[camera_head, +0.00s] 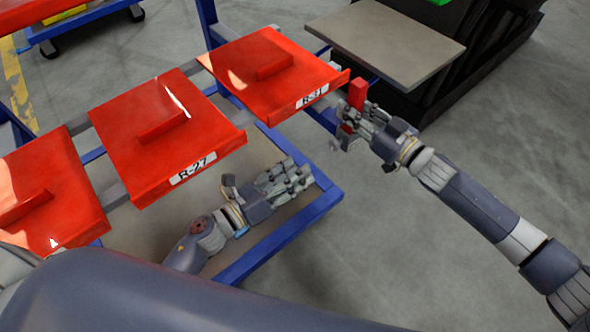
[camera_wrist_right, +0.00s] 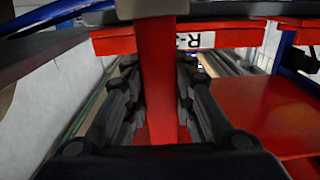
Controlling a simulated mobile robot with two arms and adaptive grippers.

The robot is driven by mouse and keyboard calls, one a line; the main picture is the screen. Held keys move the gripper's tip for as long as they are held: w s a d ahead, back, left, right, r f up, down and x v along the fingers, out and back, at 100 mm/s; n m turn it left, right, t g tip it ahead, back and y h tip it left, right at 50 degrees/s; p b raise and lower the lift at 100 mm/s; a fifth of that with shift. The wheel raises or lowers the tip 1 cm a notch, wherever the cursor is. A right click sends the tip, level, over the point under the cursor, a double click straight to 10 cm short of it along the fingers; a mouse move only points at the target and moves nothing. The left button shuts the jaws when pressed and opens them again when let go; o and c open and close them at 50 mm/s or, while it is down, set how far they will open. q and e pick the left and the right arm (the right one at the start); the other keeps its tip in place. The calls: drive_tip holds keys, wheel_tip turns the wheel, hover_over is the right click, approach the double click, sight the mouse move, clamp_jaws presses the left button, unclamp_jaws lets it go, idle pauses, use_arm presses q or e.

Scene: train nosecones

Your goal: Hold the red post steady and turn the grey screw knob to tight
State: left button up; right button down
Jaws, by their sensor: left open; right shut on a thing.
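The red post (camera_head: 357,94) stands up between the fingers of my right gripper (camera_head: 360,122), beside the front right corner of the tray marked R-31. In the right wrist view the red post (camera_wrist_right: 158,85) runs up the middle, with the dark fingers (camera_wrist_right: 160,90) shut on it from both sides. My left gripper (camera_head: 285,181) is open and empty, below the red trays and inside the blue frame, to the left of the post. I cannot make out the grey screw knob in either view.
Red trays marked R-27 (camera_head: 172,140) and R-31 (camera_head: 267,78) sit on a blue frame (camera_head: 285,238). A third red tray (camera_head: 55,185) is at the left. A grey tabletop (camera_head: 385,42) stands behind the right gripper. Grey floor (camera_head: 490,120) is open at the right.

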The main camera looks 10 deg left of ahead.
drive_tip(key=c, duration=1.3)
unclamp_jaws()
